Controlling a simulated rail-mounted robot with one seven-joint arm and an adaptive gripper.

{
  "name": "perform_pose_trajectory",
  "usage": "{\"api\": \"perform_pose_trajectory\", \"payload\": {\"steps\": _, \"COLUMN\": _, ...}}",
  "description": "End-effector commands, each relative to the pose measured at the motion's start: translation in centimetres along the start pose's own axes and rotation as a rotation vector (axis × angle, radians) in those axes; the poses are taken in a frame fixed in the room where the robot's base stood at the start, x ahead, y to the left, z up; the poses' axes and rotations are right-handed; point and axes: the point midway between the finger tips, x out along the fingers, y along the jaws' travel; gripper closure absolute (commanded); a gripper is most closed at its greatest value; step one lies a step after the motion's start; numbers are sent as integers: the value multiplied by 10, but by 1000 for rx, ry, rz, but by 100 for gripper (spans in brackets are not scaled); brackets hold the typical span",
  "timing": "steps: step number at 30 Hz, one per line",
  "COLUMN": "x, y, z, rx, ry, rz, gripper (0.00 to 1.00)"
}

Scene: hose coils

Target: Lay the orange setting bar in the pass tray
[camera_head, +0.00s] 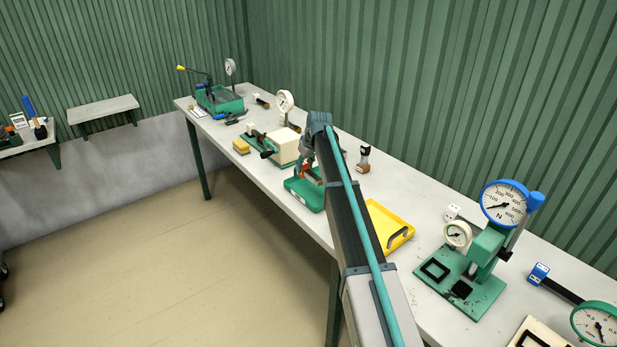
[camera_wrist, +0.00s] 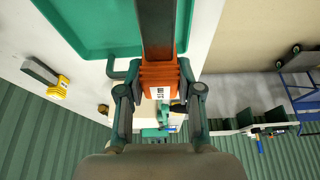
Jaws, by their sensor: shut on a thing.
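The orange setting bar (camera_wrist: 158,78) has an orange block with a white label and a dark shaft. My gripper (camera_wrist: 160,92) is shut on the orange block, a finger on each side. In the wrist view the shaft reaches over a green tray (camera_wrist: 90,38) with a dark handle. In the head view a little orange (camera_head: 309,173) shows at my gripper (camera_head: 307,165), over the green tray (camera_head: 303,195); my arm hides part of both. A yellow tray (camera_head: 398,241) with a dark handle lies right of my arm. I cannot read which one is the pass tray.
A cream block on a green base (camera_head: 285,147) stands just left of the green tray. Small brown and black pieces (camera_head: 363,160) stand behind my arm. A green gauge stand (camera_head: 470,270) is to the right of the yellow tray. The green wall runs along the bench's back.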

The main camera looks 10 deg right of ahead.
Motion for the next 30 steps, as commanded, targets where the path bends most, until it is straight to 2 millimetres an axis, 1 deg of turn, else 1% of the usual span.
{"api": "perform_pose_trajectory", "payload": {"steps": 1, "x": 4, "y": 7, "z": -12, "rx": -12, "ry": 2, "rz": -5, "gripper": 100}}
{"api": "perform_pose_trajectory", "payload": {"steps": 3, "x": 8, "y": 9, "z": -17, "rx": -27, "ry": 3, "rz": -11, "gripper": 100}}
{"api": "perform_pose_trajectory", "payload": {"steps": 6, "x": 10, "y": 11, "z": -19, "rx": -35, "ry": 5, "rz": -14, "gripper": 100}}
{"api": "perform_pose_trajectory", "payload": {"steps": 20, "x": 11, "y": 10, "z": -17, "rx": -35, "ry": 5, "rz": -14, "gripper": 100}}
{"api": "perform_pose_trajectory", "payload": {"steps": 26, "x": 20, "y": 10, "z": -14, "rx": -35, "ry": 5, "rz": -14, "gripper": 100}}
{"api": "perform_pose_trajectory", "payload": {"steps": 30, "x": 30, "y": 10, "z": -10, "rx": -35, "ry": 5, "rz": -14, "gripper": 100}}
